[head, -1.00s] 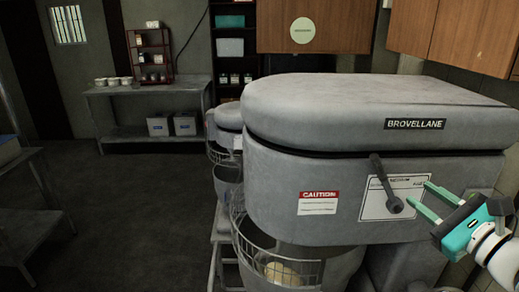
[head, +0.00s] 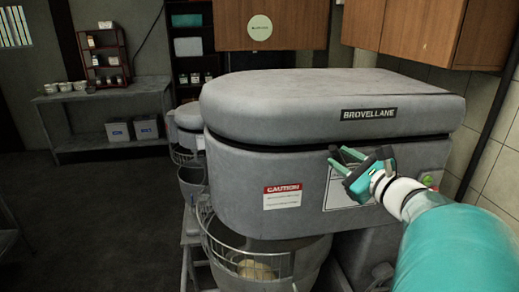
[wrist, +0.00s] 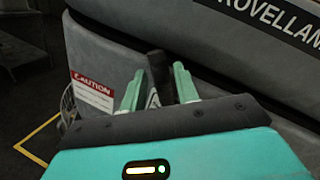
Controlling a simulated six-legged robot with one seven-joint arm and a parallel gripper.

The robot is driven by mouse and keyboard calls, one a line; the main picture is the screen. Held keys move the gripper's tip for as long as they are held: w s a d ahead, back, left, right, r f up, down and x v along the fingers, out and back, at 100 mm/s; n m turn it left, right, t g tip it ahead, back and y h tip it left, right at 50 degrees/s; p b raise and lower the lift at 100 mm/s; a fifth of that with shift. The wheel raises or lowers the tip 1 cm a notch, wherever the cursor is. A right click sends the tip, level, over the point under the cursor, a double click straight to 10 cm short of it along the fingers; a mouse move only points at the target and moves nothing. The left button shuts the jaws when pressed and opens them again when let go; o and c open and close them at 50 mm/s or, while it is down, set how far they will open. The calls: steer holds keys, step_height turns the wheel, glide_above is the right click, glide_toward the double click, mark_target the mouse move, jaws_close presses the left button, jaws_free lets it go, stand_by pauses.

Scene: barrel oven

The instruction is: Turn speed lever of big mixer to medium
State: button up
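The big grey mixer (head: 300,170) has a BROVELLANE label (head: 369,114) and a red and white caution sticker (head: 282,197). Its dark speed lever (wrist: 159,75) shows in the wrist view between the two green fingers of my gripper (wrist: 157,78). In the head view my gripper (head: 339,157) is at the mixer's front, over the white lever panel (head: 340,195), and hides most of the lever. The fingers are apart, with the lever's upper part between them. I cannot tell whether either finger touches it.
A wire guard (head: 222,245) and a bowl with dough (head: 255,269) are below the mixer head. A green button (head: 427,180) is right of the panel. A smaller mixer (head: 188,122) stands behind at the left. Wooden cabinets (head: 430,35) hang above. The floor at left is open.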

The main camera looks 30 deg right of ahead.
jaws_close()
steer(key=d+m, duration=0.1)
steer(key=s+d+r+m, duration=0.1)
steer(key=d, duration=0.1)
steer(key=d+m+t, duration=0.1)
steer(key=shift+s+d+r+m, duration=0.2)
steer(key=shift+r+m, duration=0.1)
steer(key=shift+m, duration=0.1)
steer(key=shift+s+d+r+m+t+h, duration=0.1)
steer(key=shift+s+d+m+t+h, duration=0.15)
steer(key=shift+d+m, duration=0.55)
steer(key=shift+s+d+r+m+t+h, duration=0.15)
steer(key=shift+s+d+m+h, duration=0.1)
steer(key=shift+d+m, duration=0.5)
steer(key=shift+f, duration=0.1)
steer(key=shift+o, duration=0.6)
jaws_free()
steer(key=shift+w, duration=0.1)
